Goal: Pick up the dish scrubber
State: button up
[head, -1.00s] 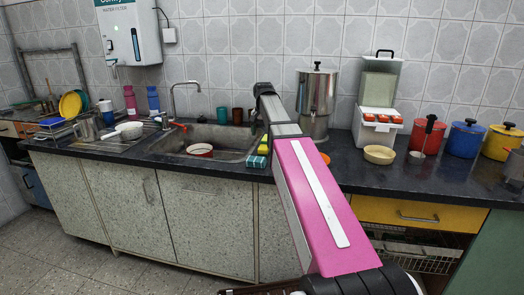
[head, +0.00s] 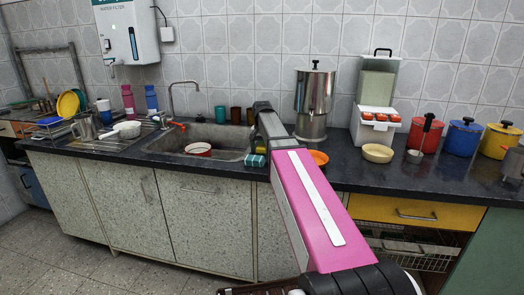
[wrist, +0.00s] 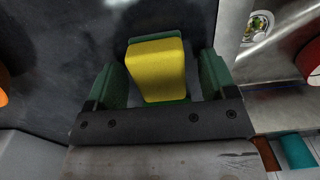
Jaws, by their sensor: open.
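The dish scrubber (wrist: 157,68) is a yellow block with a dark green edge showing at its near end. In the wrist view it lies on the dark counter (wrist: 60,60), between the two green fingers of my gripper (wrist: 157,60). My gripper is open, with a gap on each side of the scrubber; I cannot tell how high the fingers are above the counter.
The sink (head: 222,140) holds a red-rimmed bowl (head: 198,149). Cups (head: 235,115) stand behind the sink.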

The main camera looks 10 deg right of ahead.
aim_at(262, 146)
jog(key=c, duration=1)
jog(key=shift+r, duration=0.1)
jog(key=shift+r, duration=0.6)
notch_tip(262, 146, up, 2)
jog(key=shift+r, duration=0.2)
jog(key=s+a+r, duration=0.1)
jog(key=s+r, duration=0.1)
jog(key=s, duration=0.1)
jog(key=s+a+r, duration=0.2)
jog(key=s, duration=0.2)
jog(key=s+a+r, duration=0.1)
jog(key=s+r, duration=0.2)
jog(key=shift+s+a+r, duration=0.1)
jog(key=shift+s+a, duration=0.05)
jog(key=shift+s, duration=0.25)
jog(key=shift+o, duration=0.3)
jog(key=shift+w, duration=0.1)
